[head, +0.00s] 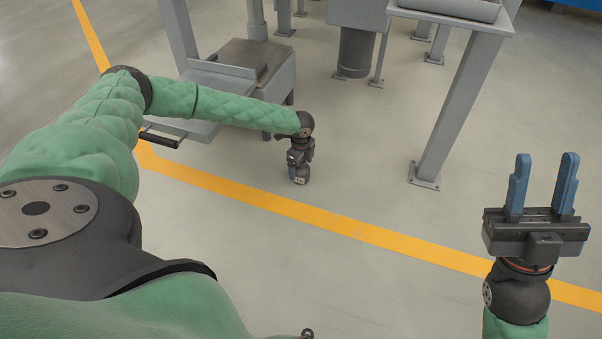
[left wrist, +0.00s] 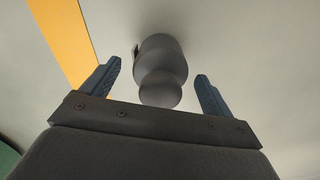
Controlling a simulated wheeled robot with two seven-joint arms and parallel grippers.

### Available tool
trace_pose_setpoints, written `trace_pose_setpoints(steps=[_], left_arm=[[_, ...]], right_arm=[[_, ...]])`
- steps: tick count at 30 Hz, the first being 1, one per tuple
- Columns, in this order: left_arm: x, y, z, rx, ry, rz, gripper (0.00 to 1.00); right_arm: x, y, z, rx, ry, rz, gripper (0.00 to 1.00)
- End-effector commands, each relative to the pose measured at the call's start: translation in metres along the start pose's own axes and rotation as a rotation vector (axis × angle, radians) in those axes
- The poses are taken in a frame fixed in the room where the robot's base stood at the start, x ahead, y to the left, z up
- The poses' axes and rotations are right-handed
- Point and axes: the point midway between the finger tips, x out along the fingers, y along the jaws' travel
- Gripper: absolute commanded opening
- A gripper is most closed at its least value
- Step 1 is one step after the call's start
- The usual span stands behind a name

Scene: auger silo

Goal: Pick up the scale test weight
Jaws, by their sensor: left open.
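The scale test weight (left wrist: 160,58) is a dark grey cylinder with a rounded knob, standing on the floor in the left wrist view. In the head view a small part of it (head: 302,180) shows below my left gripper, with a pale patch on its side. My left gripper (head: 297,171) points down above the weight. Its two blue fingers are open, one on each side of the knob in the left wrist view, with a gap on both sides. My right gripper (head: 543,183) is open and empty, fingers pointing up, at the right of the head view.
A grey platform (head: 245,58) with a flat top stands behind my left arm. A grey steel post (head: 455,115) with a foot plate is bolted to the floor on the right. A yellow floor line (head: 340,224) crosses in front. The floor around the weight is clear.

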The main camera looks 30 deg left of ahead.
Motion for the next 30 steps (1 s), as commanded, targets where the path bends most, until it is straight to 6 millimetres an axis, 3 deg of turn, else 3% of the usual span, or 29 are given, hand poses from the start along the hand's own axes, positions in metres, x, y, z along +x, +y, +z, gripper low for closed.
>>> trace_pose_setpoints(steps=[4, 5, 15, 18, 30], left_arm=[[-0.0002, -0.0001, 0.0, 0.0, 0.0, 0.0, 0.87], [-0.0002, -0.0001, 0.0001, 0.0, 0.0, 0.0, 0.83], [-0.0001, 0.0001, 0.0001, 0.0, 0.0, 0.0, 0.16], [-0.0001, 0.0001, 0.0001, 0.0, 0.0, 0.0, 0.0], [-0.0037, -0.0016, -0.0001, 0.0, 0.001, -0.003, 0.0]], right_arm=[[-0.0008, -0.0003, 0.0001, 0.0, -0.002, -0.002, 0.36], [-0.0013, -0.0004, 0.0003, 0.001, -0.003, -0.002, 0.36], [-0.003, -0.0011, 0.0006, 0.003, -0.007, -0.002, 0.36], [-0.003, -0.0011, 0.0006, 0.003, -0.007, -0.002, 0.36], [-0.0019, -0.0008, 0.0002, 0.005, -0.008, -0.002, 0.36]])
